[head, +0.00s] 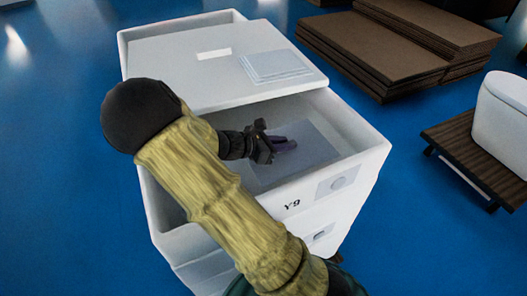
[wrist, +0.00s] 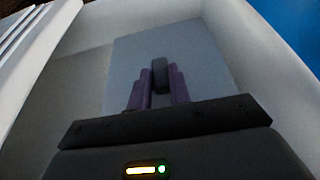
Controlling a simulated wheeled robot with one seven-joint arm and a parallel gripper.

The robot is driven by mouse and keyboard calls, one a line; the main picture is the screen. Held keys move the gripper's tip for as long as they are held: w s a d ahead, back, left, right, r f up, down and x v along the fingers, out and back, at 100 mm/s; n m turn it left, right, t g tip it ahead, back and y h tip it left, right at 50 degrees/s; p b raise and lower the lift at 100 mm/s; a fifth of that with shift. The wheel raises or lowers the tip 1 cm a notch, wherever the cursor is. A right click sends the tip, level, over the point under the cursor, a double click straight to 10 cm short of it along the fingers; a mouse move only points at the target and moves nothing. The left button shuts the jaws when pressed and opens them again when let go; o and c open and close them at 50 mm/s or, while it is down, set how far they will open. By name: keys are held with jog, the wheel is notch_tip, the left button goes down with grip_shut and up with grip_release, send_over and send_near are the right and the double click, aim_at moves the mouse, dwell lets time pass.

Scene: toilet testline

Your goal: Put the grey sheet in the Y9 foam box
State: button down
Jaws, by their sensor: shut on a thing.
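The grey sheet (head: 318,139) is inside the open front part of the white Y9 foam box (head: 372,160). In the wrist view the sheet (wrist: 205,60) lies under and ahead of my fingers, with pale box walls around it. My gripper (head: 286,145) reaches down into the box. In the wrist view its two purple fingers (wrist: 160,82) are closed on a small dark grey grip piece that stands up at the sheet. I cannot tell whether the sheet touches the box floor. The gripper and arm hide part of the sheet and the box's left side.
A white lid or board (head: 215,72) covers the back of the box and carries a small stack of pale sheets (head: 275,66). Brown boards (head: 385,50) are stacked at the upper right. A white toilet-like piece (head: 503,125) stands on a dark pallet (head: 470,160) at right. Blue floor lies between.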

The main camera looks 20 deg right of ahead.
jog(key=shift+f, duration=2.2)
jog(key=shift+f+p, duration=0.45)
jog(key=shift+f, duration=1.65)
jog(key=c, duration=1.3)
grip_release()
jog(key=b+v, duration=0.1)
jog(key=v, duration=1.1)
jog(key=shift+a+b, duration=0.1)
jog(key=shift+b, duration=0.25)
